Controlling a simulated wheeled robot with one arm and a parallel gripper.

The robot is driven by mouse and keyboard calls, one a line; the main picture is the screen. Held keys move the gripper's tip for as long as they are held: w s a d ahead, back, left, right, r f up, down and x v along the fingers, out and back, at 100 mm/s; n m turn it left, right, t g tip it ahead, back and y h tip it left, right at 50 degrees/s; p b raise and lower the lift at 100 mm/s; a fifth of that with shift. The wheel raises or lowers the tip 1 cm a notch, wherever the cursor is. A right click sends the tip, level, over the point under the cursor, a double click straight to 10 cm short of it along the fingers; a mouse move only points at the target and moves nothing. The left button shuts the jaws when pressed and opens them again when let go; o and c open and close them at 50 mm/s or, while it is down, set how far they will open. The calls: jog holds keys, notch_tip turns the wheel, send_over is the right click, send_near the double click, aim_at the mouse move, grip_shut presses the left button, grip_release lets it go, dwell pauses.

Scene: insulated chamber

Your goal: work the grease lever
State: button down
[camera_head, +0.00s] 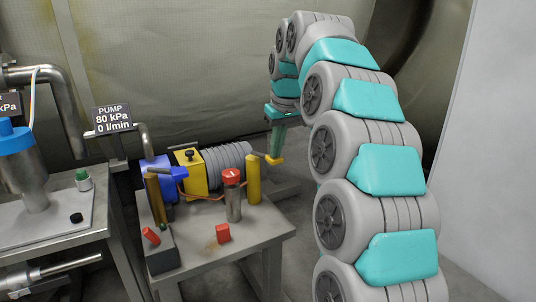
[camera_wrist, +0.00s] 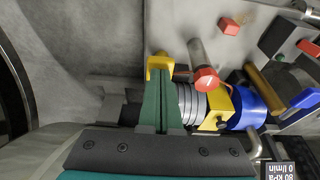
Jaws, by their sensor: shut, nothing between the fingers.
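A yellow post (camera_head: 253,180) stands at the right end of the small grey table, beside a grey cylinder with a red cap (camera_head: 232,178). A short dark arm shows at the post's top. A small yellow piece (camera_head: 275,160) lies just right of it, at my gripper's tip; I cannot tell whether it is the lever's end. My gripper (camera_head: 277,149) points down there, with green fingers shut and empty. In the wrist view the fingers (camera_wrist: 160,88) reach a yellow part (camera_wrist: 160,65), left of the red cap (camera_wrist: 205,80). Contact is unclear.
A red block (camera_head: 222,233) lies on the table (camera_head: 250,237). A steel bench (camera_head: 50,225) stands left; a pale wall (camera_head: 490,130) stands right.

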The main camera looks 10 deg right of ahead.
aim_at(277, 159)
jog(key=shift+f, duration=0.2)
jog(key=shift+f+b, duration=1.15)
jog(key=shift+f, duration=0.95)
jog(key=shift+r, duration=0.1)
jog(key=shift+r+p, duration=1.3)
jog(key=shift+r, duration=0.85)
